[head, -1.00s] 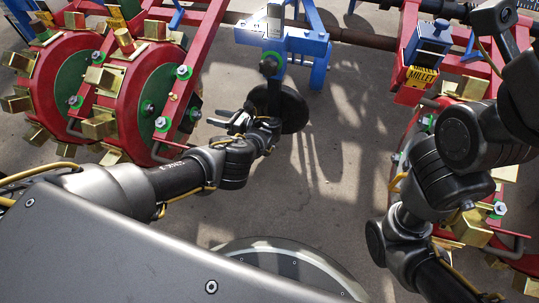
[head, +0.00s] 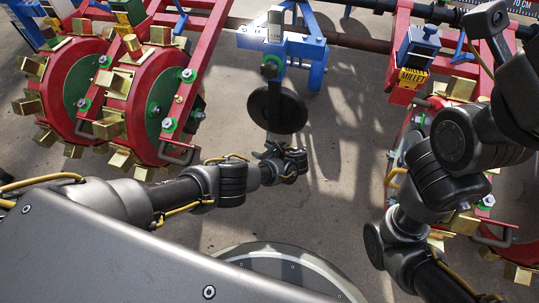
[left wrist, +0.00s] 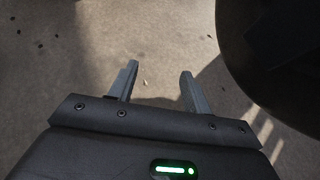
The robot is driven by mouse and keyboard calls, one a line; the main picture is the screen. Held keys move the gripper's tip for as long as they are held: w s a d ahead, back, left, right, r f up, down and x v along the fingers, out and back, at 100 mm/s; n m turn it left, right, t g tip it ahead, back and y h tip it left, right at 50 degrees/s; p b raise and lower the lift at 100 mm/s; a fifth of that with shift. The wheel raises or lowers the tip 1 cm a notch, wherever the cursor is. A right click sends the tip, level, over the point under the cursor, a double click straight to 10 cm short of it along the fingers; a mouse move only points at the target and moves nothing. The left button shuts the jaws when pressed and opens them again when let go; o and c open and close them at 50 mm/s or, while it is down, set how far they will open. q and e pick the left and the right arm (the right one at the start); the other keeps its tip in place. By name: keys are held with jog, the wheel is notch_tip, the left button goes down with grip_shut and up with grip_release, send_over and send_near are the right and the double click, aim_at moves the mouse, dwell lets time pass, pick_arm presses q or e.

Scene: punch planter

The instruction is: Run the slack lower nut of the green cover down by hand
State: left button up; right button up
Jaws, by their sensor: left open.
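The green cover (head: 147,99) is a green disc on the face of the nearer red wheel at the left. Bright hex nuts on green bases show around it: an upper nut (head: 189,75) and a lower nut (head: 168,124). I cannot tell from here which nut is slack. My left gripper (head: 264,153) is well right of the wheel and below the black disc, apart from both. In the left wrist view its two fingers (left wrist: 159,76) are spread and empty over bare floor. My right arm shows at the right, but its gripper is out of view.
A black disc (head: 280,110) hangs from the blue bracket (head: 283,43); a dark round shape fills the wrist view's upper right. Brass blocks (head: 108,128) stick out from the wheel rims. The middle floor is clear.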

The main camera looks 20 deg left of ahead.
pick_arm(q)
jog(key=shift+s+d+f+t+h, duration=0.15)
jog(key=shift+d+h, duration=0.1)
jog(key=shift+d, duration=0.2)
jog(key=shift+d+f+t+h, duration=0.1)
jog(key=shift+d+f+h, duration=0.1)
jog(key=shift+d, duration=0.3)
jog(key=shift+s+d+f+t+h, duration=0.1)
jog(key=shift+d+h, duration=0.15)
jog(key=shift+d, duration=0.2)
